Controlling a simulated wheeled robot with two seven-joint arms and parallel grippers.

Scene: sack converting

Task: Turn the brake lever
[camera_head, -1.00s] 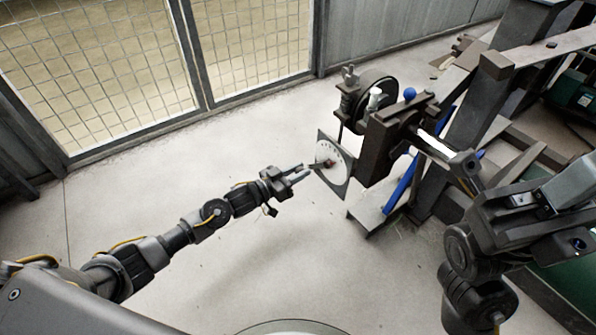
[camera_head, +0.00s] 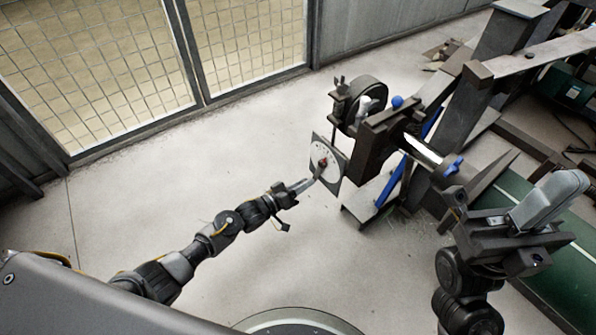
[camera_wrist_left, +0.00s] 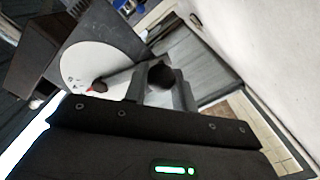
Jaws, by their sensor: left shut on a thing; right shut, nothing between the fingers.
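The brake lever (camera_head: 319,174) is a short grey bar on a round white dial (camera_head: 331,152) with a red mark at its pivot. The lever points down and slightly left. My left gripper (camera_head: 305,186) is shut on the lever's outer end. In the left wrist view, the lever (camera_wrist_left: 116,82) runs from the red pivot on the dial (camera_wrist_left: 88,62) to a dark round knob (camera_wrist_left: 160,76) between my fingers. My right gripper (camera_head: 568,190) is shut and empty at the right, away from the dial, over the green surface.
A dark machine frame (camera_head: 375,150) with a wheel (camera_head: 367,98) and a blue bar (camera_head: 405,172) stands right of the dial. A green belt or panel (camera_head: 545,262) lies at the right. A mesh fence (camera_head: 90,70) closes the back. The floor at left is clear.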

